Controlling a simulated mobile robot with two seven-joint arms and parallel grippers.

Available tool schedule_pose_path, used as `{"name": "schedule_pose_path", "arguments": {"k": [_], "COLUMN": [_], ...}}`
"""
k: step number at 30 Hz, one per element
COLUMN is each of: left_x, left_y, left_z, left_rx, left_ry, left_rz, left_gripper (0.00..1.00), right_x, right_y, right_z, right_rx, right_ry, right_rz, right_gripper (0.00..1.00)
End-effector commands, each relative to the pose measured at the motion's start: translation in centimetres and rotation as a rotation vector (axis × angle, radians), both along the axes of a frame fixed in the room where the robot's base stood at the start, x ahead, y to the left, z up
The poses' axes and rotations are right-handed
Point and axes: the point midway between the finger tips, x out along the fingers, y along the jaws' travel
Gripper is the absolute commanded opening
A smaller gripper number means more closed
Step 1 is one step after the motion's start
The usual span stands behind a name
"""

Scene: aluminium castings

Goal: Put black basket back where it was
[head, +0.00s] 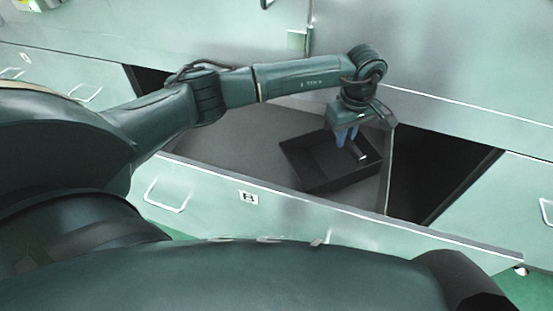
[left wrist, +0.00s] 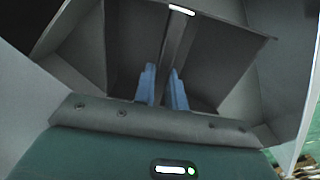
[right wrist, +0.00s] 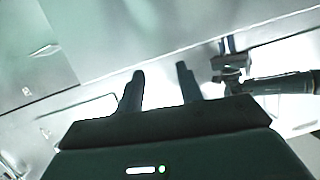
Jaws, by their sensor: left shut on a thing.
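The black basket (head: 312,158) is inside the open drawer, whose front carries a "B" label (head: 248,198). The basket sits slightly askew to the drawer walls; whether it rests on the floor I cannot tell. My left gripper (head: 346,138) points down into the basket, its blue fingers shut on the basket's inner strip. The left wrist view shows the dark strip (left wrist: 177,45) of the black basket between the fingers (left wrist: 163,88). My right gripper (right wrist: 158,82) is open and empty, seen only in the right wrist view.
The open drawer's front wall (head: 340,214) stands between me and the basket. Dark gaps lie on both sides of the drawer. Closed drawer fronts with handles (head: 165,195) and a pale cabinet face (head: 440,60) surround it. Bare drawer floor (head: 230,150) lies left of the basket.

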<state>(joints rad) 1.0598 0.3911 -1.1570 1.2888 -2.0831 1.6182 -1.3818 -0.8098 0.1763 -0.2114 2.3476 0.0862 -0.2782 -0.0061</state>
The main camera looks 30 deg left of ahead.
Motion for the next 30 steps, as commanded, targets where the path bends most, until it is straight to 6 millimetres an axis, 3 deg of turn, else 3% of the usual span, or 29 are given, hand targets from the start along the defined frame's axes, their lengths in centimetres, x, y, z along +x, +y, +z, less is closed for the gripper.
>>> {"name": "schedule_pose_path", "arguments": {"k": [5,21,25,30], "left_x": [0.0,-3.4,-3.7,-3.9], "left_y": [2.1,15.4,17.0,17.6], "left_z": [-0.6,-0.5,-0.6,-1.1], "left_rx": [0.003,0.005,0.002,0.001], "left_ry": [0.000,0.001,-0.001,0.000], "left_rz": [0.056,0.052,0.049,0.047], "left_gripper": [0.00,0.00,0.00,0.00], "right_x": [0.0,0.4,0.4,0.4], "right_y": [0.1,0.7,0.7,0.7], "right_z": [0.1,-0.3,-0.4,-0.5], "right_rx": [0.004,0.010,0.010,0.011], "right_ry": [0.003,0.059,0.064,0.066], "right_rz": [0.001,0.012,0.015,0.014], "right_gripper": [0.36,0.36,0.36,0.36]}}
